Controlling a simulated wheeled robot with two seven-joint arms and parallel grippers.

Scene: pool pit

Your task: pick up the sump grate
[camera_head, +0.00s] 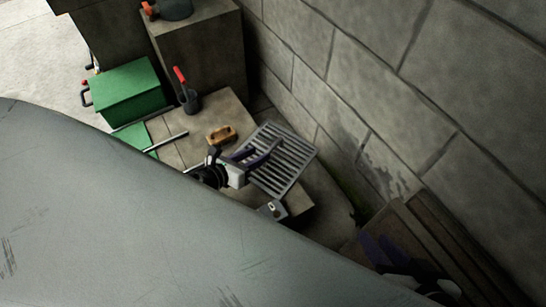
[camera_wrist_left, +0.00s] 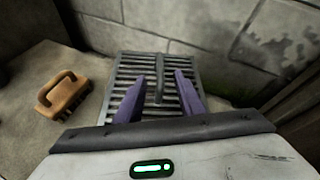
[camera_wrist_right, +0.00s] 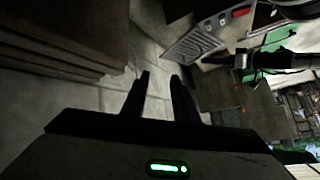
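The sump grate (camera_head: 291,156) is a grey slatted metal plate lying by the block wall. In the left wrist view the grate (camera_wrist_left: 128,73) has a raised bar handle (camera_wrist_left: 159,75) across its middle. My left gripper (camera_head: 262,154) is over the grate, open, with its purple fingers (camera_wrist_left: 158,98) on either side of the handle, not closed on it. I cannot tell whether they touch the grate. My right gripper (camera_head: 375,249) is apart from the grate, at the lower right. In the right wrist view it (camera_wrist_right: 160,88) is open and empty, and the grate (camera_wrist_right: 190,44) shows beyond it.
A brown brush (camera_head: 221,135) with a handle lies just left of the grate. A green box (camera_head: 130,90) and a dark cup with a red-handled tool (camera_head: 188,98) stand farther left. The block wall (camera_head: 400,110) closes off the right. Dark stacked boards (camera_head: 440,245) lie at lower right.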

